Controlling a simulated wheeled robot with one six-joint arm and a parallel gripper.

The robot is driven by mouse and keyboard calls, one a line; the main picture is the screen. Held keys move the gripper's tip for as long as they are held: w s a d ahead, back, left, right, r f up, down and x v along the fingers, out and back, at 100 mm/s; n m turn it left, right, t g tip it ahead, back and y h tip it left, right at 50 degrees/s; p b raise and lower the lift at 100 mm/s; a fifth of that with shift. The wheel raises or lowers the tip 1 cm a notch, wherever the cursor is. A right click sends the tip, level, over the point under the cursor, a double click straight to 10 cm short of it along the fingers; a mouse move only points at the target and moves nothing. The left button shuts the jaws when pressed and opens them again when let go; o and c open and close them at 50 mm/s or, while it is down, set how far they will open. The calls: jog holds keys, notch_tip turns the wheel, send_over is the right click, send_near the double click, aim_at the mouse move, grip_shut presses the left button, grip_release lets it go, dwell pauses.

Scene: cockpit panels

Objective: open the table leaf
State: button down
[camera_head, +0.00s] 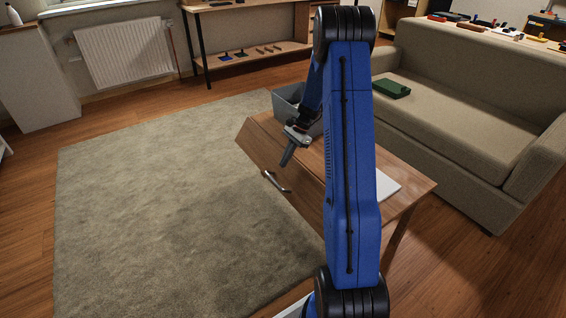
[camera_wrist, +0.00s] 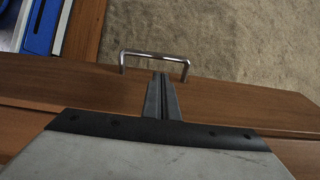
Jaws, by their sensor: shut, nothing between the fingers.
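A wooden table (camera_head: 415,186) stands in the middle of the head view, partly hidden behind my arm. Its leaf (camera_head: 262,153) slopes down along the left side. A curved metal handle (camera_head: 275,181) sits on the leaf. In the wrist view the handle (camera_wrist: 155,56) stands at the far edge of the wooden leaf (camera_wrist: 70,85). My gripper (camera_head: 287,160) is shut and empty above the leaf. In the wrist view the gripper fingers (camera_wrist: 161,76) end just short of the handle's bar, between its two legs. I cannot tell whether they touch it.
A grey bin (camera_head: 288,101) and a flat white item (camera_head: 386,187) are on the table. A beige sofa (camera_head: 470,120) with a green object (camera_head: 391,89) stands at the right. The grey rug (camera_head: 150,190) left of the table is clear.

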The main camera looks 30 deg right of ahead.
jog(key=x, duration=0.8)
jog(key=shift+r, duration=0.15)
notch_tip(320, 180, up, 9)
jog(key=y, duration=0.7)
dwell(0.4)
jog(key=shift+d, duration=0.1)
dwell(0.6)
